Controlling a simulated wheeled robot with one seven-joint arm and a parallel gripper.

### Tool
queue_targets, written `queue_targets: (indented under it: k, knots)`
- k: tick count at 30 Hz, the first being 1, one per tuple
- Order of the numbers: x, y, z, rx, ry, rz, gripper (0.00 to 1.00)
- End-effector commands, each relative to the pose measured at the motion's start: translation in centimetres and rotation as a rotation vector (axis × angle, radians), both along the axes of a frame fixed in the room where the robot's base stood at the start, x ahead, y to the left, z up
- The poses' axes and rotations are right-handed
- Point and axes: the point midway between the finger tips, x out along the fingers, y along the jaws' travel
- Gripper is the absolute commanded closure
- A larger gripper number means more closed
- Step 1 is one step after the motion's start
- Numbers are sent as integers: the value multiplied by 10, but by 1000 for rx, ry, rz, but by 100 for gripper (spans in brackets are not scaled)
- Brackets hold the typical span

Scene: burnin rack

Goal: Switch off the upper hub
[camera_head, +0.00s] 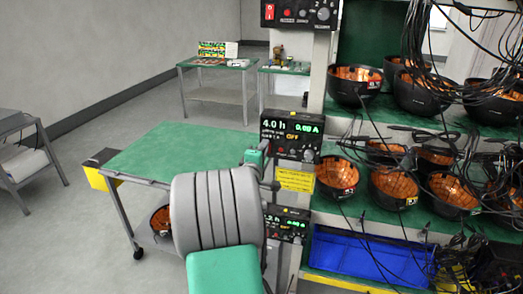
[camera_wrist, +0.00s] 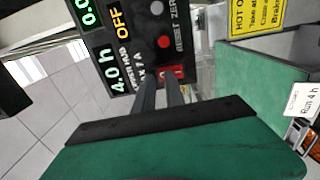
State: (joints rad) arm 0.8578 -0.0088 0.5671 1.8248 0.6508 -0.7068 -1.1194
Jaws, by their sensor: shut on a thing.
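The hub at the height of my gripper (camera_head: 291,137) is a black panel with a green display reading 4.0 h and an amber OFF. In the wrist view the same panel (camera_wrist: 140,20) shows sideways, with a grey button, a red button and a red rocker switch (camera_wrist: 174,72). My gripper (camera_wrist: 165,80) has its two dark fingers close together, tips at the red switch and shut on it. In the head view my arm hides most of the gripper. Another hub (camera_head: 287,222) sits below, partly hidden by my arm. A third panel (camera_head: 300,14) is cut off at the top.
A yellow label (camera_head: 295,180) is under the hub. Racks (camera_head: 470,130) with black, orange-lined bowls and hanging cables stand at the right. A blue bin (camera_head: 365,258) is low down. A green-topped cart (camera_head: 180,148) stands behind my arm. Open floor lies at left.

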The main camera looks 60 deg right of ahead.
Motion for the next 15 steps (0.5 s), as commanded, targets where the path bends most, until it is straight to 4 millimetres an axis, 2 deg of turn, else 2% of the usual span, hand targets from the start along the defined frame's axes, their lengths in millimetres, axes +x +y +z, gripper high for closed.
queue_targets:
  k: [1,11,15]
  knots:
    - [-1,-7,16,-26,-15,-7,100]
    - [-1,-16,9,-18,-13,-6,100]
    - [-3,-2,8,-17,-14,-5,100]
